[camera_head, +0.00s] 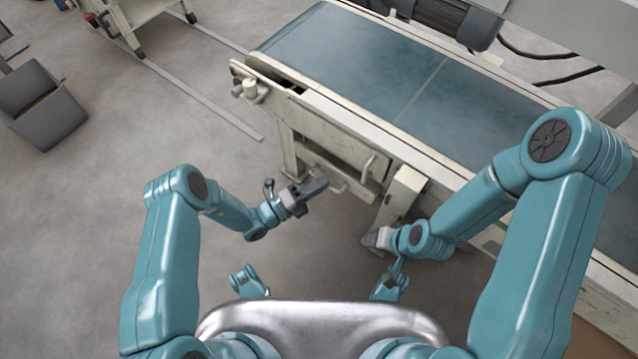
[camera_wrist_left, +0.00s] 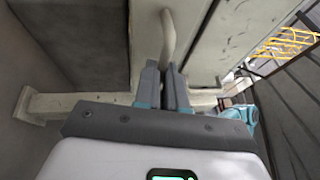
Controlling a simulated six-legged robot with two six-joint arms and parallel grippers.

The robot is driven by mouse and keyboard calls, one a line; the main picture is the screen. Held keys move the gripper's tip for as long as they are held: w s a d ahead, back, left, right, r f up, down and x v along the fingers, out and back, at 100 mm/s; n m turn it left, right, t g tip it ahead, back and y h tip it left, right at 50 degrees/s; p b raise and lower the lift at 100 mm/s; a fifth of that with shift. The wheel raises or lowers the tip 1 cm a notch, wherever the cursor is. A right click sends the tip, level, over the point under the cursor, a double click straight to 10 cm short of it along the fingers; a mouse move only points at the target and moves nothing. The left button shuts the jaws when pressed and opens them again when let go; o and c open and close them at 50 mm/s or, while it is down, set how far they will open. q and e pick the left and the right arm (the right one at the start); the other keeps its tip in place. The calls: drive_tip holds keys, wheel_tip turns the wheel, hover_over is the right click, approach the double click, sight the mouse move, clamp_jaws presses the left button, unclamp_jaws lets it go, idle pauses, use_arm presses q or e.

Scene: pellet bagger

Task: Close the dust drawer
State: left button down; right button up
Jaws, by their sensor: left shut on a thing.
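The dust drawer (camera_head: 345,172) is a pale beige front low under the conveyor in the head view. How far it stands out is hard to tell. Its pale bar handle (camera_wrist_left: 168,35) runs down to my left fingers in the left wrist view. My left gripper (camera_head: 318,186) is in front of the drawer in the head view. Its grey fingers (camera_wrist_left: 164,88) are shut on the handle, and they hide its near end. My right gripper (camera_head: 374,239) is low beside the conveyor's slanted leg; its jaws are too small to judge.
The conveyor (camera_head: 370,60) with its blue-grey belt stands above the drawer. Its beige leg (camera_head: 402,195) is close to my right gripper. A grey bin (camera_head: 42,105) stands far left. The grey floor (camera_head: 75,230) at left is clear.

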idle(0.7)
use_arm(q)
drive_tip(key=shift+w+d, duration=0.5)
drive_tip(key=shift+w, duration=0.25)
drive_tip(key=shift+w+d, duration=0.45)
drive_tip(key=shift+w, duration=0.3)
drive_tip(key=c, duration=1.2)
unclamp_jaws()
drive_tip(key=shift+s, duration=0.1)
drive_tip(key=shift+p+v, duration=1.7)
drive_tip(key=shift+v, duration=6.4)
use_arm(e)
drive_tip(key=shift+g, duration=0.5)
drive_tip(key=shift+s+a+r, duration=0.15)
drive_tip(key=shift+s+r, duration=0.45)
drive_tip(key=shift+r, duration=0.25)
drive_tip(key=shift+s+a+r, duration=0.1)
drive_tip(key=shift+s+r, duration=0.5)
drive_tip(key=shift+r, duration=0.2)
use_arm(q)
drive_tip(key=shift+r, duration=0.15)
